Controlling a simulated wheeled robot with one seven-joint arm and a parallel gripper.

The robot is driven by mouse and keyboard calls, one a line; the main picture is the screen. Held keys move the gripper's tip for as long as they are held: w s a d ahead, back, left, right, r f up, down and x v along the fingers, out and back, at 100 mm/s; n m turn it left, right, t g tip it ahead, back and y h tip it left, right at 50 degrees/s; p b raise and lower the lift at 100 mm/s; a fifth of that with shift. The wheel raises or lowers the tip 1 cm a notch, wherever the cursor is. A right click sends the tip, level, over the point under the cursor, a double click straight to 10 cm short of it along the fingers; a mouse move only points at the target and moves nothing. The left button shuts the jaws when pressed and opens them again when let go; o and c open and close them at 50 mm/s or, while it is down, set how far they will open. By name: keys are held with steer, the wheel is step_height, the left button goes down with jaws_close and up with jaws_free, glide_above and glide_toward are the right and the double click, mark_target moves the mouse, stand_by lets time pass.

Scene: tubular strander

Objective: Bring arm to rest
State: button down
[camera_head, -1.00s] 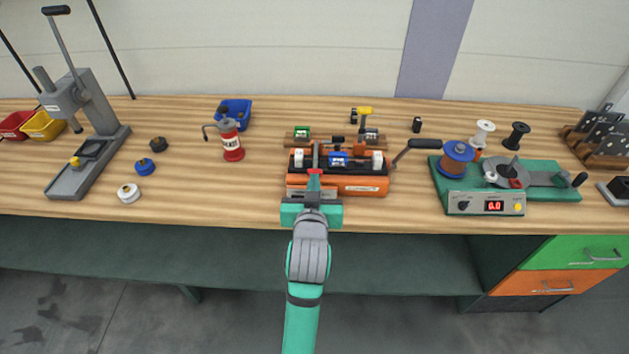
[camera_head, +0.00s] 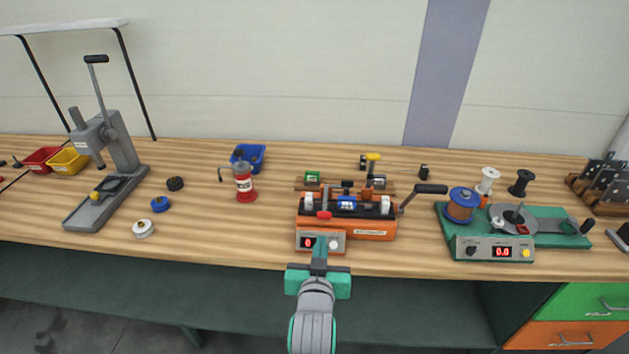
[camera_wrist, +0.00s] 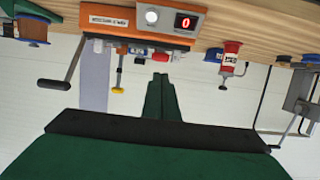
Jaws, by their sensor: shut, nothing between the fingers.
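My gripper (camera_head: 319,254) is in front of the bench's front edge in the head view, just short of the orange strander (camera_head: 349,228). Its fingers are together and hold nothing. In the wrist view the closed fingers (camera_wrist: 161,92) point away from the camera, with pale wall behind them. The strander also shows in the wrist view (camera_wrist: 120,20), upside down, with its display reading 0. Its crank handle (camera_head: 431,189) sticks out at the right. I see no contact between the fingers and the strander.
A green winder (camera_head: 515,240) stands right of the strander, its display at 0.0. A red oiler (camera_head: 245,184), a blue bin (camera_head: 248,156) and a grey lever press (camera_head: 107,165) stand to the left.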

steer(key=s+d+f+n+t+y, duration=0.1)
steer(key=s+d+f+n+y, duration=0.2)
steer(key=s+f, duration=1.3)
steer(key=s+a, duration=0.3)
steer(key=s, duration=0.9)
steer(key=s+a+m+h, duration=0.1)
steer(key=s+a, duration=0.2)
steer(key=s, duration=0.9)
steer(key=shift+s+a+r+m, duration=0.2)
steer(key=shift+a+r+m, duration=0.05)
steer(key=shift+a+m, duration=0.1)
